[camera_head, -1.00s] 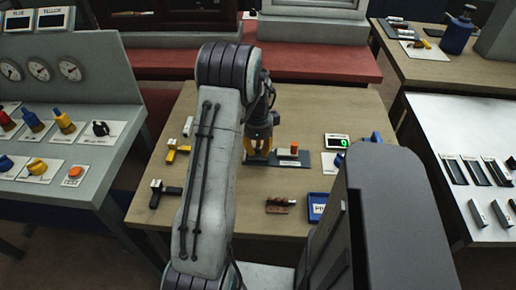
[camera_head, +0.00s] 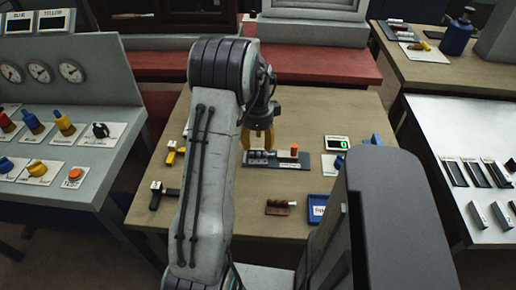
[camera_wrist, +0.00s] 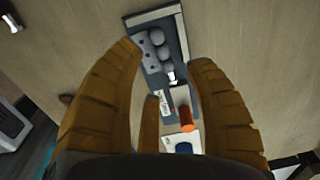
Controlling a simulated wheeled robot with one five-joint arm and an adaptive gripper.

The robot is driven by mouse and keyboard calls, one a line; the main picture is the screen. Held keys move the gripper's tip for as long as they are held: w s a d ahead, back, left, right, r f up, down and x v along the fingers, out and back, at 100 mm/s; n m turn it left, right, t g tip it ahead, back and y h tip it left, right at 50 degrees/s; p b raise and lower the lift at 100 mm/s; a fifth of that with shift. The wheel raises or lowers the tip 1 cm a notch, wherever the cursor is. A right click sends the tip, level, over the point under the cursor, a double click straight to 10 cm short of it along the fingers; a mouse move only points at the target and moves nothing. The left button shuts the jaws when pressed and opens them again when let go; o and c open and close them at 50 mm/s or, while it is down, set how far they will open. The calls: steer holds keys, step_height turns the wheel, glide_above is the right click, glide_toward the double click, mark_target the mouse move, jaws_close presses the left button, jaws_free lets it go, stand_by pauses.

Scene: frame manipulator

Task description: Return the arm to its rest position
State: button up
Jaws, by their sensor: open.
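My gripper (camera_head: 258,140) hangs over the wooden table, above a dark tray. In the wrist view its yellow-brown fingers (camera_wrist: 166,95) are spread apart with nothing between them. The dark tray (camera_head: 280,166) lies on the table below the fingers. It holds grey rounded pieces (camera_wrist: 157,45) and an orange cylinder (camera_head: 294,150), which also shows in the wrist view (camera_wrist: 186,118). My arm rises from the front and covers part of the table's left side.
A small display with a green digit (camera_head: 339,143) stands right of the tray. A blue bin (camera_head: 317,208) and a brown-red tool (camera_head: 280,206) lie nearer. Yellow and black handled pieces (camera_head: 173,152) lie at left. A grey control panel (camera_head: 70,135) stands left.

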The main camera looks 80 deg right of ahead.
step_height(320, 180, up, 7)
steer(key=shift+a+r, duration=0.15)
steer(key=shift+r, duration=0.05)
stand_by(0.3)
steer(key=w+a+f+n+y, duration=0.15)
steer(key=a+f+n, duration=0.25)
steer(key=a+n, duration=0.75)
steer(key=w+a+r+n+t, duration=0.1)
steer(key=w+a+r+n, duration=0.3)
steer(key=a, duration=0.7)
steer(key=w+a+r+n+t, duration=0.1)
steer(key=w+a+r+n, duration=0.3)
steer(key=w+a+n, duration=0.4)
steer(key=w+a+r+n+t+h+p, duration=0.1)
steer(key=w+a+r+n, duration=0.3)
steer(key=w+a+n, duration=0.3)
steer(key=a+n, duration=0.4)
steer(key=a, duration=0.3)
steer(key=shift+a+n, duration=0.25)
steer(key=shift+n, duration=0.1)
